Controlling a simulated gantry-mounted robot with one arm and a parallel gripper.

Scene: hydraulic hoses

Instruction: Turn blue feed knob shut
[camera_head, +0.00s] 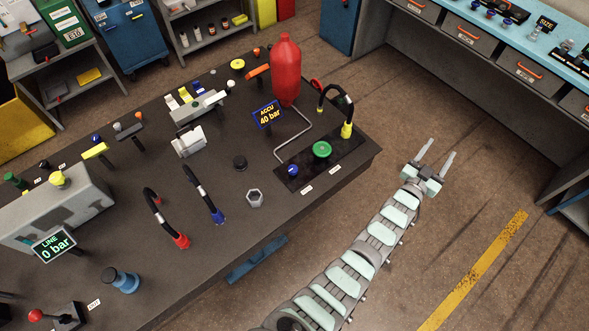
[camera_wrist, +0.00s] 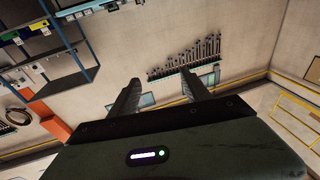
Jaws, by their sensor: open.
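The small blue knob (camera_head: 293,170) sits on a black panel (camera_head: 345,151) at the right end of the dark bench, in the head view. A larger green knob (camera_head: 322,149) stands on the same panel, to its right. My gripper (camera_head: 436,155) is open and empty, out over the floor to the right of the bench and apart from the knob. In the wrist view the open fingers (camera_wrist: 160,95) point at a wall, and no knob shows there.
A red accumulator bottle (camera_head: 286,70) and a hose with a yellow end (camera_head: 347,130) stand behind the panel. The "ACCU 40 bar" display (camera_head: 268,114) is to the left. Free floor lies around my gripper; a drawer bench (camera_head: 480,50) is at upper right.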

